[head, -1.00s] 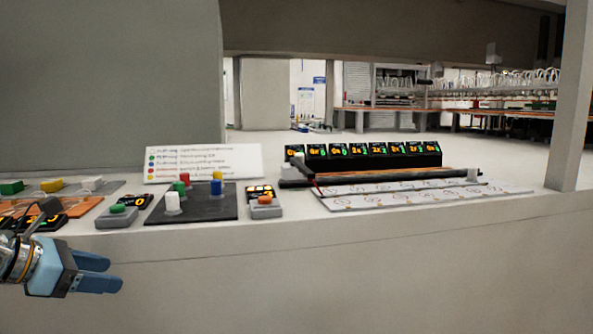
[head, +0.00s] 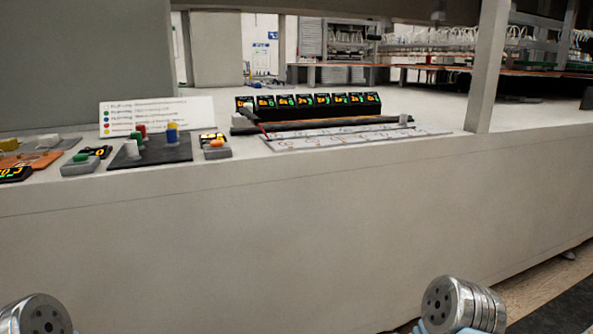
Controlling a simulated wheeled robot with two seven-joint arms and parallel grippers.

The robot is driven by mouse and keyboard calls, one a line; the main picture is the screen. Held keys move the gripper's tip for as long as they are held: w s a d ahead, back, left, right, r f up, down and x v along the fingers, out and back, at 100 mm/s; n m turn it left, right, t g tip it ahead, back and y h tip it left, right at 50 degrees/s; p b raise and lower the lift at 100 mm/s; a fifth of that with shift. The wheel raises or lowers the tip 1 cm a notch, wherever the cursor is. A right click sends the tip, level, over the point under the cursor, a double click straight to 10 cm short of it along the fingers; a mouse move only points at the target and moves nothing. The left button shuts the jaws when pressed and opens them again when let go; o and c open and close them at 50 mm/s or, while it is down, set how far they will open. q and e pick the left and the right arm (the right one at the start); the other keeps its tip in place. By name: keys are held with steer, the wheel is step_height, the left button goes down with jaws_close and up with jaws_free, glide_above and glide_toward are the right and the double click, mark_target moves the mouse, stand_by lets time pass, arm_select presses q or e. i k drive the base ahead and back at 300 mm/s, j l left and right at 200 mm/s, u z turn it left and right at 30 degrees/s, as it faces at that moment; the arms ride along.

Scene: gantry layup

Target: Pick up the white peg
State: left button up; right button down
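The white peg (head: 131,148) stands upright on a dark square board (head: 157,153) at the left of the ledge. On the same board are a green peg (head: 137,138), a red peg (head: 141,129) and a blue peg with a yellow top (head: 172,134). Only metal wrist parts of my two arms show at the bottom edge, with slivers of light blue beside them. The fingers of both grippers are out of the picture, well below and apart from the board.
A grey block with a green button (head: 80,166) and one with an orange button (head: 216,150) flank the board. A white sign (head: 158,115) stands behind it. A row of lit displays (head: 318,101) and a white marked strip (head: 345,138) lie to the right. The ledge's front wall (head: 290,220) is bare.

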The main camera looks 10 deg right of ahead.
mark_target(403, 116)
steer(key=i+l+z, duration=0.1)
steer(key=l, duration=0.35)
steer(key=i+l+z, duration=0.1)
steer(key=l, duration=0.35)
steer(key=i+l+z, duration=0.1)
steer(key=l, duration=0.3)
steer(key=i+l+z, duration=0.1)
steer(key=i+l, duration=0.15)
steer(key=l, duration=0.2)
steer(key=i+l+z, duration=0.1)
steer(key=l, duration=0.3)
steer(key=i+l+z, duration=0.1)
steer(key=i+l, duration=0.15)
steer(key=l, duration=0.1)
